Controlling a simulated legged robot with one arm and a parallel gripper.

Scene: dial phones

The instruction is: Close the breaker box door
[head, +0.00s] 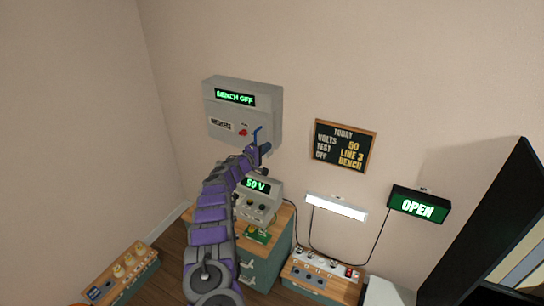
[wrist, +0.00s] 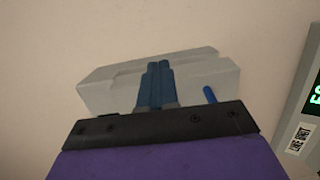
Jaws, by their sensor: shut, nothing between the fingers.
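The grey breaker box (head: 262,102) is on the back wall in the head view. Its front carries a green "BENCH OFF" display, a label and a red button. A blue lever (head: 256,133) shows at its lower right. The front looks nearly flush, but my arm covers its lower edge, and I cannot tell if the door is fully closed. My gripper (head: 265,149) is at the box's lower right corner, close to the lever. In the wrist view, its blue fingers (wrist: 155,82) are together and empty before a pale grey body (wrist: 205,70); contact is unclear. A blue rod (wrist: 209,95) stands right of them.
Below the box, a "50 V" meter (head: 258,200) stands on a wood-topped cabinet (head: 260,268). A chalkboard (head: 343,146), a lamp (head: 336,207) and an "OPEN" sign (head: 418,206) are on the wall to the right. The wall left of the box is clear.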

